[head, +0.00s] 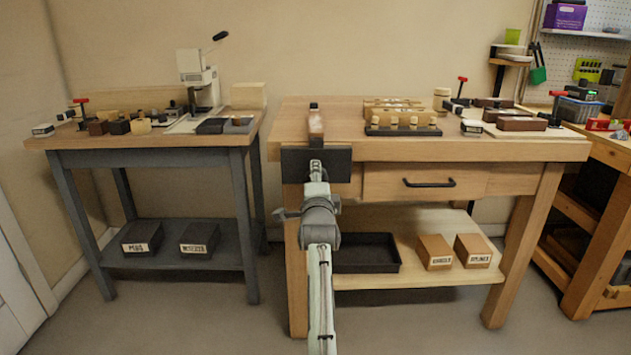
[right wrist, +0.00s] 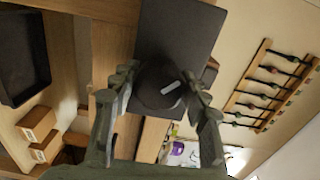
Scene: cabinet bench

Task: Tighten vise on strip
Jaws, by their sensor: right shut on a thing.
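The vise is on the front left of the wooden bench, and its dark front plate (head: 338,165) also shows in the right wrist view (right wrist: 185,35). My right gripper (head: 316,170) is in front of the plate. In the right wrist view my right gripper (right wrist: 160,86) is shut on the vise's round dark knob (right wrist: 152,92), with a finger on each side. The knob has a pale mark on its face. My left gripper is not in view.
A rack of pegs (head: 403,128) sits on the bench right of the vise. A drawer (head: 425,182) with a dark handle is below. A black tray (head: 366,255) and two labelled boxes (head: 436,252) are on the lower shelf. A grey side bench (head: 150,140) stands left.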

